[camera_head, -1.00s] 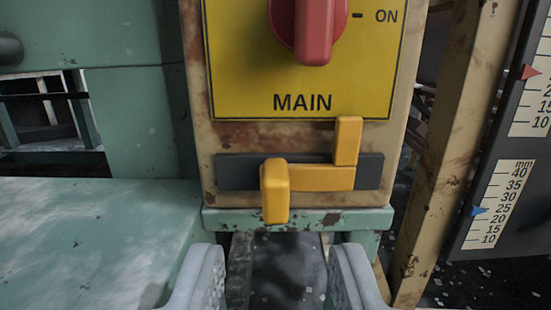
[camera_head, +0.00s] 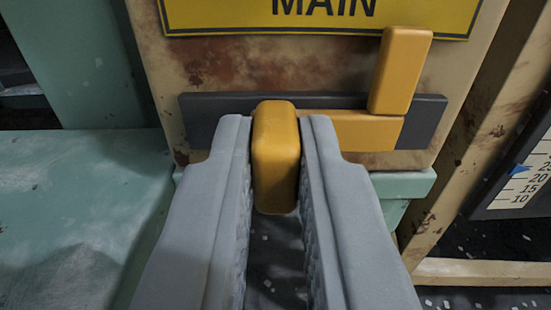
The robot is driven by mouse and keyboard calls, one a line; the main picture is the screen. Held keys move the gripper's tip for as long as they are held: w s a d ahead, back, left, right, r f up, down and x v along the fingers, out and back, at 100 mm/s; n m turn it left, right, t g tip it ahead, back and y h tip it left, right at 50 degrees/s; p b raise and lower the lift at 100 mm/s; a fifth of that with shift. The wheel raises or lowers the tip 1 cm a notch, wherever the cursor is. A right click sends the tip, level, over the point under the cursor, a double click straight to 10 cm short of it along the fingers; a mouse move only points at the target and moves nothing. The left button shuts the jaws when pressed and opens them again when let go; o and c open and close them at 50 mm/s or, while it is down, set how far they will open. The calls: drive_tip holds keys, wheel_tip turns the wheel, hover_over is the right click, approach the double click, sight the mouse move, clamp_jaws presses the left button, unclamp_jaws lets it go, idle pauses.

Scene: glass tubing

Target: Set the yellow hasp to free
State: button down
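The yellow hasp (camera_head: 350,128) is mounted on a dark slotted bar on the front of the rusty tan box, below the word MAIN. It has a rounded knob (camera_head: 275,155) at its left end that sticks out toward me, a flat middle part, and an upright tab (camera_head: 400,70) at its right end, leaning slightly right in view. My gripper (camera_head: 275,140) has one grey finger on each side of the knob. The fingers sit close against it, with no clear gap at the tips. The rear of the knob is hidden.
The dark bar (camera_head: 425,122) extends right of the tab and left of the knob. The yellow MAIN plate (camera_head: 225,15) is above. A pale green surface (camera_head: 60,200) lies at left. A tan post and a scale (camera_head: 515,190) stand at right.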

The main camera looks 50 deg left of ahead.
drive_tip(key=shift+s+a, duration=0.8)
drive_tip(key=shift+s, duration=0.3)
drive_tip(key=c, duration=1.4)
unclamp_jaws()
drive_tip(key=shift+a, duration=0.1)
drive_tip(key=shift+c, duration=0.2)
drive_tip(key=v, duration=1.7)
drive_tip(key=shift+s, duration=0.2)
